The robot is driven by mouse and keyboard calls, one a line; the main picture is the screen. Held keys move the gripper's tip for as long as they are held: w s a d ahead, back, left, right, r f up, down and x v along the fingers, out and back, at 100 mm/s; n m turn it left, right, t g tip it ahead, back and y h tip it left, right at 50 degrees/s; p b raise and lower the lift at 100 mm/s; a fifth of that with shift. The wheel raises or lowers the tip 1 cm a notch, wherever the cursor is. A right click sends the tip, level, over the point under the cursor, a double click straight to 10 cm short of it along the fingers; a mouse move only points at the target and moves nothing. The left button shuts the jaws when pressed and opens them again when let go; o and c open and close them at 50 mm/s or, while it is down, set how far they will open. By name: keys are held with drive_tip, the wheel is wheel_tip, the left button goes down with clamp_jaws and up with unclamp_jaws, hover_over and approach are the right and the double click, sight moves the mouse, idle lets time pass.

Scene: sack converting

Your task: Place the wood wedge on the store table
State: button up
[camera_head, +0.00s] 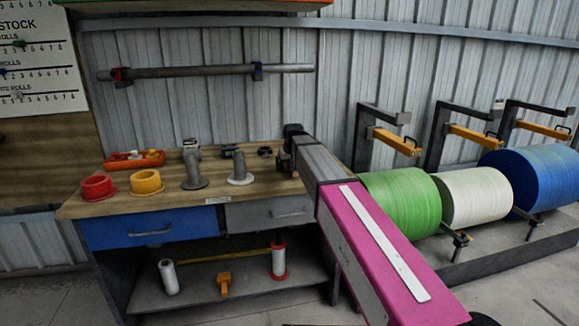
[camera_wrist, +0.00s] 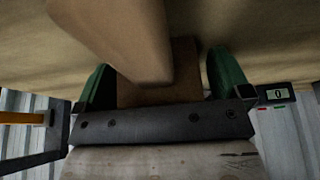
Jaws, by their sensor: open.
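In the wrist view my gripper (camera_wrist: 160,72) is open, its two green fingers standing apart on either side of a brown wooden block (camera_wrist: 186,72), likely the wood wedge. A smooth tan shape (camera_wrist: 120,35) covers part of the block from above; I cannot tell what it is. No clear contact shows between fingers and block. In the head view my gripper (camera_head: 291,147) is at the right end of a wood-topped workbench (camera_head: 225,200), likely the store table. The block cannot be made out there.
The bench carries a red ring (camera_head: 98,188), a yellow ring (camera_head: 146,183), grey metal stands (camera_head: 193,168) and an orange tray (camera_head: 134,159). Green (camera_head: 403,201), white (camera_head: 475,196) and blue (camera_head: 535,177) rolls stand to the right. A bar (camera_head: 205,72) hangs on the wall.

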drive_tip(key=shift+r, duration=0.1)
drive_tip(key=v, duration=1.2)
drive_tip(key=shift+d, duration=0.1)
